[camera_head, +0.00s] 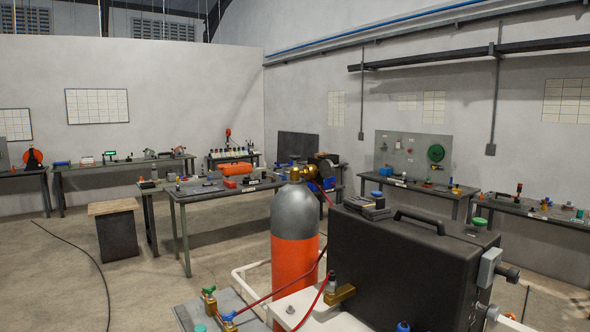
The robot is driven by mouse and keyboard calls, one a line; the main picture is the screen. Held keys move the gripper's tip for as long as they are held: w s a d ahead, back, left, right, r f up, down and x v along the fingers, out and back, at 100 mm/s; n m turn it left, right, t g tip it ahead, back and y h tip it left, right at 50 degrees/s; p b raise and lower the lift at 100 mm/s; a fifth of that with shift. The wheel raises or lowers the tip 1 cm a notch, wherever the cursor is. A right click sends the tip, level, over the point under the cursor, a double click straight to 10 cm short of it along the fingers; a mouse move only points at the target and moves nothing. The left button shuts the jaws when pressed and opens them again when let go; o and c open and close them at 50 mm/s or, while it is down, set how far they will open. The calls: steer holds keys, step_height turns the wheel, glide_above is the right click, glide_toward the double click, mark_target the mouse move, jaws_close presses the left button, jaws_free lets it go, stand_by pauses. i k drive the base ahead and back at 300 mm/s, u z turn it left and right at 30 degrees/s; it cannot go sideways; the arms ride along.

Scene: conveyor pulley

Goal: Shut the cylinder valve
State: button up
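A gas cylinder (295,235), grey at the shoulder and orange below, stands upright in the middle foreground. A brass valve (297,173) sits on its top, with a dark rounded part beside it on the right. I cannot tell from this view whether the valve is open or shut. A red hose (322,193) runs down from the valve area. My gripper does not show in this view.
A black case (405,265) with a handle stands close right of the cylinder. Brass fittings (340,294) and red hoses are in front. A grey workbench (183,233) stands behind left, beside a wood-topped stool (115,208). Open floor lies at the left.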

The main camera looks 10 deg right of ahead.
mark_target(294, 157)
steer(key=z, duration=0.15)
steer(key=k, duration=0.55)
steer(key=u, duration=1.2)
steer(key=i, duration=6.1)
steer(key=z, duration=1.15)
